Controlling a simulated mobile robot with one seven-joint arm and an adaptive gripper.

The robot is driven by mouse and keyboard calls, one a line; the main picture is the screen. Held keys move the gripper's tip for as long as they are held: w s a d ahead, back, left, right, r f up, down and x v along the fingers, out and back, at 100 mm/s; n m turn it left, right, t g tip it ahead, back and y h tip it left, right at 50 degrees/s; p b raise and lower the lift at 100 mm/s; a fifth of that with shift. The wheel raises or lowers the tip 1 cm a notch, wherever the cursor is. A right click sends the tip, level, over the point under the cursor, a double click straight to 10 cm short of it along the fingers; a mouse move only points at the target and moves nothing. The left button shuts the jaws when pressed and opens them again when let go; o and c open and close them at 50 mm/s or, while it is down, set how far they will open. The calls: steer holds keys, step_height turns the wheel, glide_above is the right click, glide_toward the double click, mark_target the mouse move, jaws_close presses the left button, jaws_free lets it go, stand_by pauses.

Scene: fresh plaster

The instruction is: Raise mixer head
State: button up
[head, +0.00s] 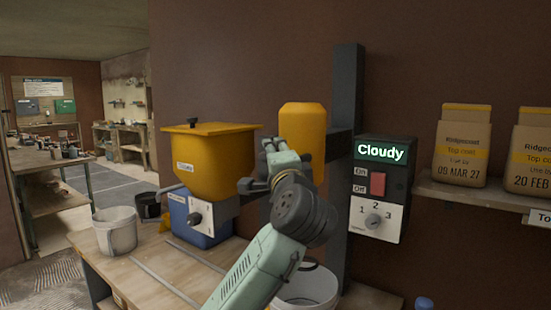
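The mixer head (303,122) is a yellow rounded housing on a dark arm from the tall dark post (347,75). My gripper (257,166) is in front of the mixer head's lower left side in the picture and covers part of it. Its fingers are small and partly hidden, so I cannot tell whether they are open, shut or touching anything. A white bucket (318,287) stands below the head, partly behind my arm. The mixer's shaft and paddle are not visible.
A control box (398,152) reads "Cloudy", with a red switch (378,184) and a dial (374,221). A yellow hopper (215,155) on a blue base and a grey bucket (116,232) stand on the bench (150,270). Bags (463,150) sit on a shelf at right.

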steer(key=shift+f, duration=0.1)
steer(key=v, duration=1.2)
